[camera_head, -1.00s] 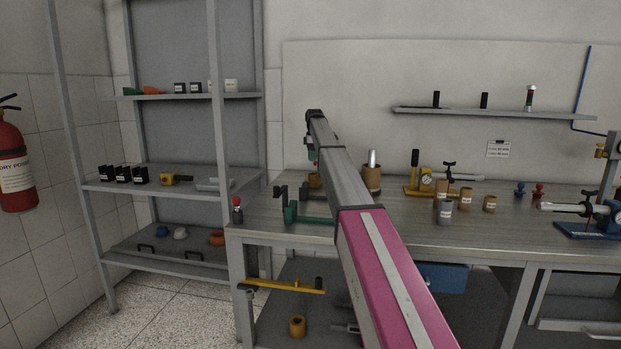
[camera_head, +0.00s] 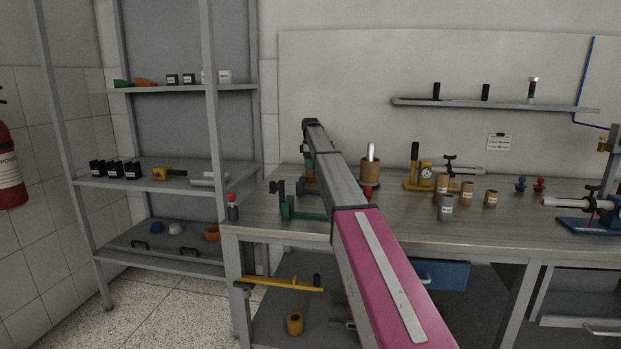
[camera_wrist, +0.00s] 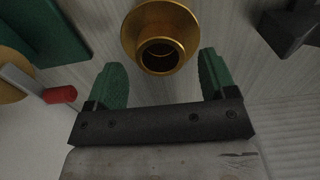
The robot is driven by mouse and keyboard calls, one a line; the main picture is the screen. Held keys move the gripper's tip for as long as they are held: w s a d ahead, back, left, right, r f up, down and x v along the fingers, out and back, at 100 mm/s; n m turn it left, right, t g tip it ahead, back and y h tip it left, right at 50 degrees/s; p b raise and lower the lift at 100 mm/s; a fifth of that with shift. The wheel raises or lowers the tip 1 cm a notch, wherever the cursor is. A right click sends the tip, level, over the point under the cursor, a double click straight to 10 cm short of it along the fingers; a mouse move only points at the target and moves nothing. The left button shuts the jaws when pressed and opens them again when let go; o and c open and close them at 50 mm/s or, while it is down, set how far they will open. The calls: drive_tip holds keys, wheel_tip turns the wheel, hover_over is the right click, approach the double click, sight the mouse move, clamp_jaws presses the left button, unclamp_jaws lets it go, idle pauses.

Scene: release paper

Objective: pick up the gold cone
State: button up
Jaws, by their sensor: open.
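The gold cone (camera_wrist: 178,20) shows in the wrist view at the top centre, with its round open ring facing the camera. My gripper (camera_wrist: 161,66) is open, with one green finger on each side of the cone's near end. The fingertips look close to the cone, but I cannot tell whether they touch it. No hold on it is visible. In the head view my arm reaches over the left part of the workbench, and the cone is hidden behind the arm and gripper.
In the wrist view, a green block (camera_wrist: 48,25) and a red-tipped part (camera_wrist: 60,94) lie left, and a dark part (camera_wrist: 297,28) right. In the head view, a green clamp (camera_head: 300,208) and a brown cup (camera_head: 371,172) stand near my arm on the bench (camera_head: 390,232).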

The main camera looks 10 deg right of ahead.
sight(311, 174)
drive_tip(key=shift+f, duration=1.6)
drive_tip(key=c, duration=1.1)
drive_tip(key=shift+r, duration=0.2)
